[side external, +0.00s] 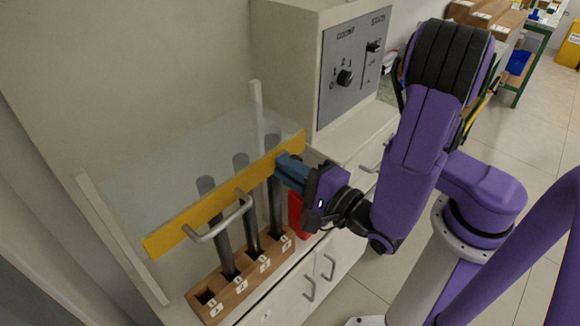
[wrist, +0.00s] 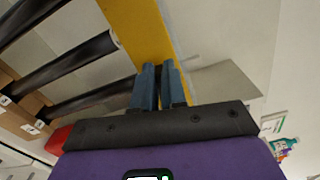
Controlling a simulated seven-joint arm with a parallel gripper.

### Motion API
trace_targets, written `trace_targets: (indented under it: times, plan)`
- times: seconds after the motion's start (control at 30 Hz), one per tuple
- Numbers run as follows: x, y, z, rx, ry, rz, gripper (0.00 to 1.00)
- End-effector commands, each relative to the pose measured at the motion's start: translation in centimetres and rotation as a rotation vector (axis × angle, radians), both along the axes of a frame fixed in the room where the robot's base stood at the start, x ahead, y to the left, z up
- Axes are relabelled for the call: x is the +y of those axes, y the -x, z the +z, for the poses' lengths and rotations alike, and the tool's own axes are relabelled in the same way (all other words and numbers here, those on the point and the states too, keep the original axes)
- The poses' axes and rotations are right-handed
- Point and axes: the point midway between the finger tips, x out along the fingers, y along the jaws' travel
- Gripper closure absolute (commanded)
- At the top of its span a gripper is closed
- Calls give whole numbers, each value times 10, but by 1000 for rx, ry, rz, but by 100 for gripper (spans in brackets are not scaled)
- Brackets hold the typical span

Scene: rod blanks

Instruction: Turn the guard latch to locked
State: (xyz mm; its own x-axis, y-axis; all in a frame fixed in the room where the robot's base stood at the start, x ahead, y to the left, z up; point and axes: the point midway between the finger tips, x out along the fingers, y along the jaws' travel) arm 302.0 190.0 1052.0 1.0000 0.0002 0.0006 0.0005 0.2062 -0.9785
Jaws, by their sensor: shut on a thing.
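The guard is a clear panel (side external: 215,145) with a yellow bar (side external: 222,200) along its lower edge and a grey handle (side external: 222,222). My gripper (side external: 284,163) is at the right end of the yellow bar. In the wrist view its blue fingers (wrist: 158,72) are close together against the yellow bar (wrist: 138,32). They are shut on a small part there, which I take to be the guard latch. The latch is hidden by the fingers, so I cannot tell its angle.
Dark rods (side external: 223,235) stand in a wooden block (side external: 238,290) with labelled slots behind the guard. A red object (side external: 296,212) is below my gripper. A grey control panel (side external: 350,68) with knobs is at the upper right. White drawers (side external: 335,270) are below.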

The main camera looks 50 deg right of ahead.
Motion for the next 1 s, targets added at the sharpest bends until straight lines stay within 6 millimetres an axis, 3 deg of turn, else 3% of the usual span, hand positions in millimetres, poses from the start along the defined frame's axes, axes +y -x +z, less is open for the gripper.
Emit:
trace_targets:
  times: [0.4, 0.97, 1.0]
  plan:
    - [0, 0, -4, 1, 196, -2, 100]
    - [0, 0, -5, 2, 226, -3, 100]
    - [-1, 0, -5, 2, 226, -3, 82]
